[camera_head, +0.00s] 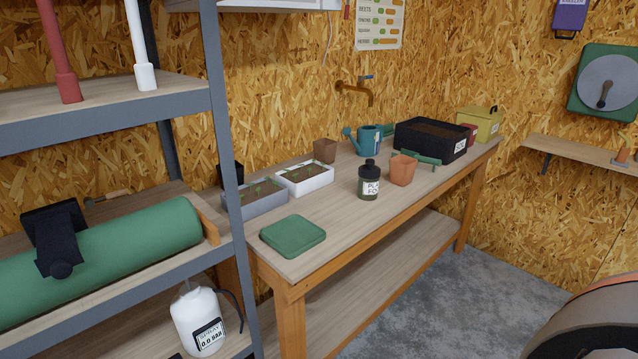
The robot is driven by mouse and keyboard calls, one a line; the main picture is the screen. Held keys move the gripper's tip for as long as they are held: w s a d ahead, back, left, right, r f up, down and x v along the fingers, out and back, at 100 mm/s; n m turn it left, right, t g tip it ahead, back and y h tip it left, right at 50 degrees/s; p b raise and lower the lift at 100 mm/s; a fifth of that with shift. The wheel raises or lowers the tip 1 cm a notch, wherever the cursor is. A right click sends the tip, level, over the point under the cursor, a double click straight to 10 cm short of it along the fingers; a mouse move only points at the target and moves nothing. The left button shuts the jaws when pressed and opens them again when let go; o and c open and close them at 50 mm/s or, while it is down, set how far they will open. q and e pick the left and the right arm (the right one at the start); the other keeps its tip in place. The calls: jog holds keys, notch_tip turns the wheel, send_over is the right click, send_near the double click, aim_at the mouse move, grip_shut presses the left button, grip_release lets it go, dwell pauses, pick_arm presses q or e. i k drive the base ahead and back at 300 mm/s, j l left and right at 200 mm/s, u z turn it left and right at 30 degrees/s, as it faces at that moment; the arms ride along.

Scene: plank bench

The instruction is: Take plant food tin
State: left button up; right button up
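The plant food container (369,182) stands upright on the plank bench (345,222), near its front edge. It is a dark green, bottle-shaped vessel with a black cap and a white label, partly readable as "PLA" and "FO". A terracotta pot (402,170) stands just right of it. Neither of my grippers is in view, and nothing covers the container.
A green folded pad (293,235) lies at the bench's near end. Seed trays (305,179), a brown pot (325,151), a teal watering can (369,139) and a black crate (462,139) stand behind. A metal shelf unit (222,150) rises at left.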

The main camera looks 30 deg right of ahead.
aim_at(368, 189)
jog(key=l+u, duration=0.45)
jog(key=k+l+u, duration=0.1)
jog(key=l+u, duration=0.35)
jog(key=k+l+u, duration=0.2)
jog(key=l, duration=0.2)
jog(key=k+l+u, duration=0.2)
jog(key=l, duration=0.2)
jog(key=k+l+u, duration=0.1)
jog(key=l, duration=0.35)
jog(key=k+l+u, duration=0.1)
jog(key=k+l, duration=0.25)
